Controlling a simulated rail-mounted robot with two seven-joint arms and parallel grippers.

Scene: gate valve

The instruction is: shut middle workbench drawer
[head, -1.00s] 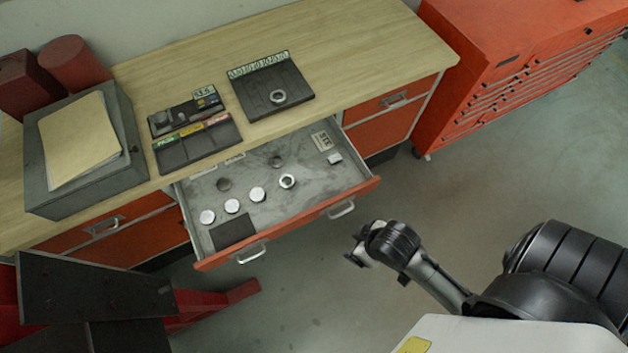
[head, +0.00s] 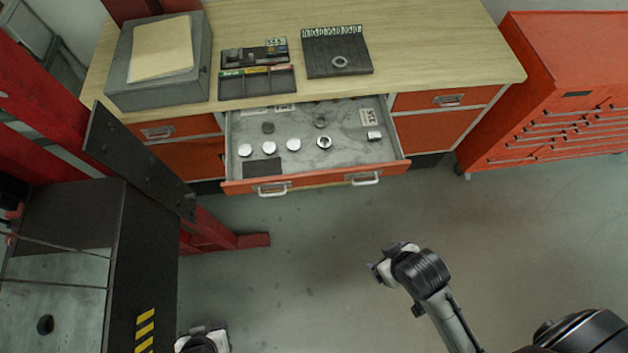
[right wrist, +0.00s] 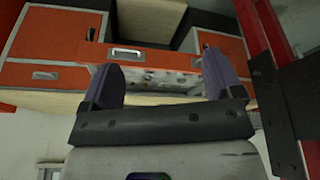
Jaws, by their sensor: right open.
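The middle workbench drawer (head: 315,180) stands pulled out, with an orange front and two silver handles. Its grey inside holds several round metal pieces, a dark pad and a small block. My right gripper (head: 382,268) is in front of the drawer, apart from it, over bare floor; its fingers are hard to make out in the head view. In the right wrist view my right gripper (right wrist: 165,78) is open and empty, with the drawer inside (right wrist: 170,82) showing upside down beyond its fingers. My left gripper (head: 203,340) is at the bottom edge, partly cut off, far from the drawer.
The wooden workbench top (head: 430,50) carries a grey box (head: 155,88) with a folder, and dark trays. A red tool cabinet (head: 540,90) stands right. A red post and dark plate (head: 140,160) stand left. Floor before the drawer is clear.

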